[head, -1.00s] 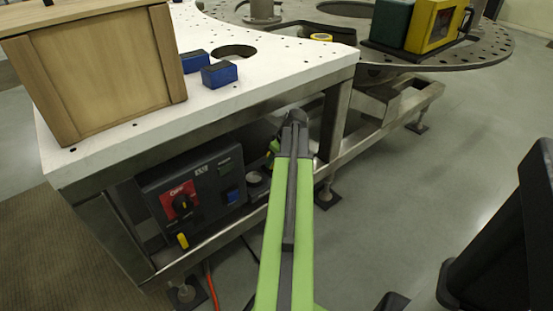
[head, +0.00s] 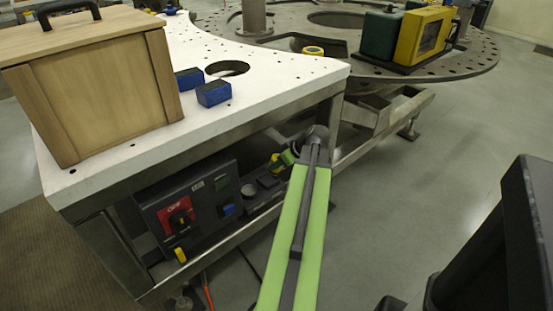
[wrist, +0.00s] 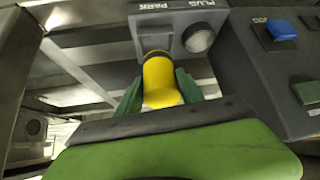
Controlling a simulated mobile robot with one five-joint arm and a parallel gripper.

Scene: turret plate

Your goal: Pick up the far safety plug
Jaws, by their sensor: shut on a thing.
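The far safety plug is a yellow cylinder (wrist: 160,80) in the middle of the wrist view. My gripper (wrist: 158,98) is shut on it, with a green finger on each side. Its upper end is at the grey panel marked PLUG PARK (wrist: 181,18); I cannot tell whether it is still seated. Another yellow plug (head: 180,254) sits low on the control box at the left.
The dark control box (head: 187,208) with a red switch plate stands under the white table (head: 262,93). A round socket (wrist: 199,40) is beside the held plug. A metal frame rail and leg are close by. A wooden box and two blue blocks are on the table.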

